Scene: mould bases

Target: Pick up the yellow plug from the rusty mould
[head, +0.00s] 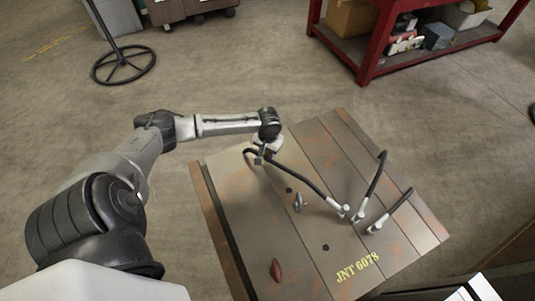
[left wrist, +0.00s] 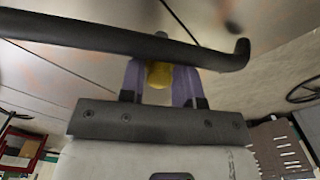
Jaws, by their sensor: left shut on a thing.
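The rusty mould (head: 298,245) is a wide grey-brown block with orange rust patches and yellow lettering on top. My left gripper (head: 259,158) is over its far left part, by the end of a black hose. In the left wrist view, the yellow plug (left wrist: 159,74) sits between the two purple fingers, which are shut on it. A black hose (left wrist: 100,36) crosses in front and hides part of the fingers and plug. I cannot tell whether the plug is clear of the mould. The plug is not discernible in the head view. My right gripper is not in view.
More black hoses (head: 376,178) with white fittings rise from the mould's right part. A metal ring (head: 299,202) and a dark red piece (head: 276,270) are on top. A red shelf (head: 372,58) stands at the back right. Open floor surrounds the mould's far side.

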